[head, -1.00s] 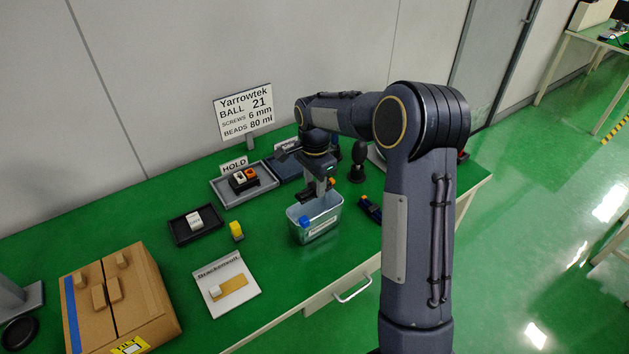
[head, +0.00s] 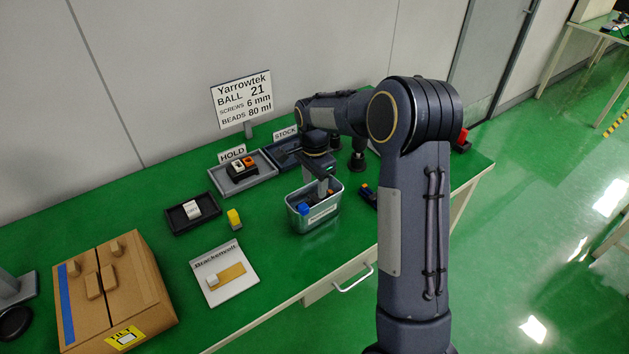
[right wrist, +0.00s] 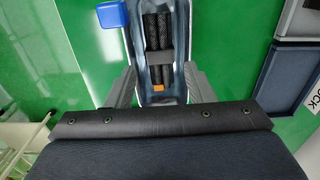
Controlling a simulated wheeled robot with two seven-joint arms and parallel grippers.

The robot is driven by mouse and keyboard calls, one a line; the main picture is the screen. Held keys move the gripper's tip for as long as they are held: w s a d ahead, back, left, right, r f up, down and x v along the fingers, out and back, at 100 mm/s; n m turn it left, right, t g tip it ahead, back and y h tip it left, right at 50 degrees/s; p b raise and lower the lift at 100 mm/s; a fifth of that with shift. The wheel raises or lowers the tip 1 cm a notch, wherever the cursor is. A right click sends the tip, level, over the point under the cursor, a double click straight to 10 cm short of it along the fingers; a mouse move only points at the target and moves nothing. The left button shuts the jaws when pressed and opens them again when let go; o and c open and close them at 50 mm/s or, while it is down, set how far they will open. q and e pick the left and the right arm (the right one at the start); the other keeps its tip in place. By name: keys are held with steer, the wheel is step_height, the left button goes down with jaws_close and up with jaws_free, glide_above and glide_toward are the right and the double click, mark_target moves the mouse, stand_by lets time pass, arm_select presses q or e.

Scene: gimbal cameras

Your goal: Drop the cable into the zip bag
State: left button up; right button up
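The zip bag (head: 312,219) stands open-topped on the green table, with silvery walls, a white label and a blue slider (head: 303,208) at its left corner. The bag (right wrist: 131,45) also shows in the right wrist view, with its blue slider (right wrist: 110,15). The black bundled cable (right wrist: 157,35), with a dark band and an orange end, lies inside the bag's outline. My right gripper (right wrist: 160,78) is above the bag, its fingers apart on either side of the cable with gaps. It also shows in the head view (head: 324,186). My left gripper is out of view.
A cardboard box (head: 125,290) stands at front left, near a white card (head: 230,285) and a yellow block (head: 234,219). Black (head: 180,223), HOLD (head: 225,185) and STOCK (head: 275,165) trays lie behind. A dark object (head: 368,195) lies right of the bag.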

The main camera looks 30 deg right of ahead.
steer(key=shift+o, duration=1.1)
steer(key=s+a+r+n+t+y, duration=0.1)
steer(key=s+r+n, duration=0.1)
steer(key=s+r, duration=0.3)
steer(key=s+r+n, duration=0.1)
steer(key=s+r, duration=0.1)
steer(key=r, duration=0.5)
steer(key=s+a+n+t+y, duration=0.1)
steer(key=s+a+n, duration=0.2)
steer(key=s, duration=0.4)
steer(key=s+a+f+n+t+y, duration=0.1)
steer(key=s+a+n+t, duration=0.1)
steer(key=s+a+n, duration=0.2)
steer(key=s+a+f+n+t, duration=0.1)
steer(key=s+a+n, duration=0.2)
steer(key=s, duration=0.8)
steer(key=shift+a+n+t+y, duration=0.3)
steer(key=shift+n+y, duration=0.1)
steer(key=shift+n, duration=0.7)
